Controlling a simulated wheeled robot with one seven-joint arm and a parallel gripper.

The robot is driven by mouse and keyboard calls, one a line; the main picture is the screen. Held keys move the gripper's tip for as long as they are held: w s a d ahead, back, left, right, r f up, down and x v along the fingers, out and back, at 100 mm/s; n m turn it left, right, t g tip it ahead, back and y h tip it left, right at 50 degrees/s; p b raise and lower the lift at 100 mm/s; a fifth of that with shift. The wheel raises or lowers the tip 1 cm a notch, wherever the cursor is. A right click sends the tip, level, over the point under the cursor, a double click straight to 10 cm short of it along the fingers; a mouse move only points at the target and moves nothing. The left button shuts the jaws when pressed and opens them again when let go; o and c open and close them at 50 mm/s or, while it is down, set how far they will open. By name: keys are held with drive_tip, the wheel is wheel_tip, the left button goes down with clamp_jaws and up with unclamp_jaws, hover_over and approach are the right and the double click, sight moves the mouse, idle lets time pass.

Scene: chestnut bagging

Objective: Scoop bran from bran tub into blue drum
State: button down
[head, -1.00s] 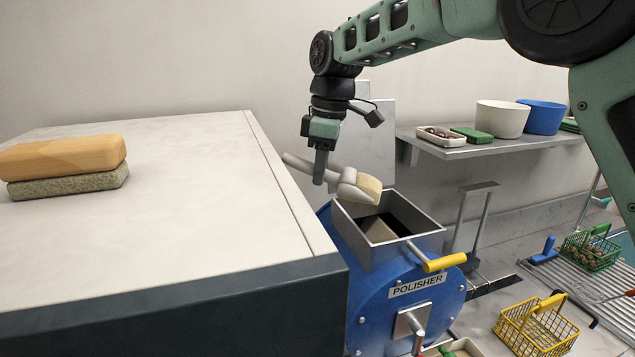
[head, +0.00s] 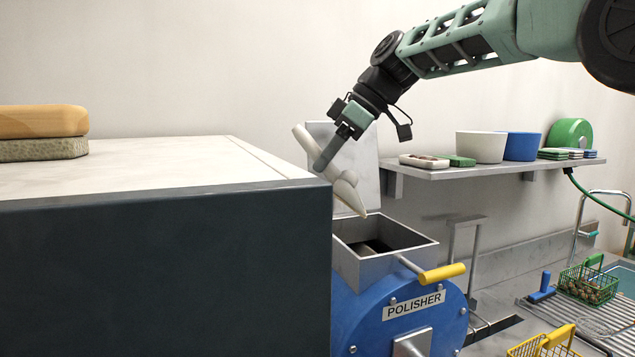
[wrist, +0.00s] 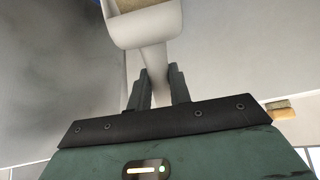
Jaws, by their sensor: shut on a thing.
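My gripper (head: 325,160) is shut on the handle of a white scoop (head: 348,194). The scoop is tilted steeply, its bowl end down above the open square hopper of the blue drum (head: 352,312), labelled POLISHER. In the wrist view, my gripper (wrist: 160,78) has the scoop handle between its fingers, and tan bran (wrist: 138,4) shows in the bowl (wrist: 145,30) at the top edge. The hopper lid stands raised behind. A white tub (head: 480,147) on the wall shelf may be the bran tub; its contents are hidden.
A pale-topped dark cabinet (head: 160,270) stands close left of the drum, with stacked blocks (head: 42,133) on it. The shelf (head: 500,165) also holds a blue tub (head: 522,146). A yellow handle (head: 442,273) sticks out from the hopper. Baskets (head: 588,284) stand at right.

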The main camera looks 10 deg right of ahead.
drive_tip(key=shift+s+d+r+t+y+b, duration=0.2)
drive_tip(key=shift+d+y+b, duration=0.4)
drive_tip(key=shift+b, duration=0.55)
drive_tip(key=shift+s+d+r+t+y+b, duration=0.15)
drive_tip(key=shift+d+y+b, duration=0.4)
drive_tip(key=shift+b, duration=0.55)
drive_tip(key=shift+s+d+r+y+b, duration=0.15)
drive_tip(key=shift+d+r+y+b, duration=0.35)
drive_tip(key=shift+b, duration=0.35)
